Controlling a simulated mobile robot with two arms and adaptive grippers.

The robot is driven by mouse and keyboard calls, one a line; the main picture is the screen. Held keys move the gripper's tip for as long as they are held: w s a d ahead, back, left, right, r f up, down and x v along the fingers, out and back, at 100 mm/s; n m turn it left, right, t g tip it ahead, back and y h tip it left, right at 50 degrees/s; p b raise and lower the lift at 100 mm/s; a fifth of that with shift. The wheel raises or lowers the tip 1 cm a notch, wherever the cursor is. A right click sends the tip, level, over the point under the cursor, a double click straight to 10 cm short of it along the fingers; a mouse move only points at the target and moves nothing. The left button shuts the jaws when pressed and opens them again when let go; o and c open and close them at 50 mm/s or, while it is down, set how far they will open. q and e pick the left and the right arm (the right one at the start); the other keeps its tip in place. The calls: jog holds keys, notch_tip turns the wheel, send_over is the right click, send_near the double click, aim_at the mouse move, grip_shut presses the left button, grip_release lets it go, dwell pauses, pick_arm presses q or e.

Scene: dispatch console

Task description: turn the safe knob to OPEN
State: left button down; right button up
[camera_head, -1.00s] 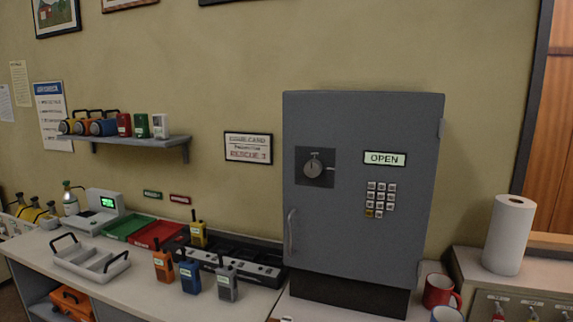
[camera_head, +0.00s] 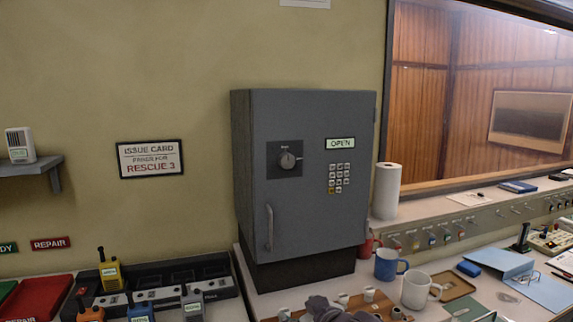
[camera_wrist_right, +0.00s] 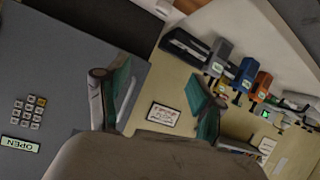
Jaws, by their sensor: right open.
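The safe (camera_head: 300,215) is a grey box with a closed-looking door, standing on a dark base on the counter. A green-white OPEN label (camera_head: 341,142) is to the right of the knob, above the keypad (camera_head: 339,178). My right gripper (camera_head: 328,308) shows at the bottom edge of the head view, low in front of the safe and apart from the knob. In the right wrist view its fingers (camera_wrist_right: 157,103) are spread and empty. My left gripper is out of view.
Mugs, blue (camera_head: 391,264) and white (camera_head: 421,289), stand right of the safe near a paper roll (camera_head: 386,191). A vertical handle (camera_head: 269,228) is on the door. Radios and a charger (camera_head: 170,280) lie left. The air before the door is clear.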

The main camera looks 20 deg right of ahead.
jog(key=w+d+r+t, duration=0.1)
jog(key=w+r, duration=0.2)
jog(key=r, duration=0.4)
jog(key=w+d+r+t, duration=0.1)
jog(key=w+r+t, duration=0.1)
jog(key=r, duration=0.4)
jog(key=t, duration=0.2)
send_near(288, 161)
jog(key=w+p, duration=0.1)
jog(key=w, duration=0.1)
jog(key=w+p, duration=0.2)
jog(key=w, duration=0.1)
jog(key=w+p, duration=0.1)
jog(key=w, duration=0.2)
jog(key=shift+a+p, duration=0.3)
jog(key=shift+p, duration=0.05)
jog(key=shift+w+f, duration=0.15)
jog(key=shift+w, duration=0.55)
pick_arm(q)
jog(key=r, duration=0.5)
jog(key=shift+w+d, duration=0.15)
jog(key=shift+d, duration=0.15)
pick_arm(e)
jog(key=c, duration=1.1)
jog(key=shift+c, duration=0.2)
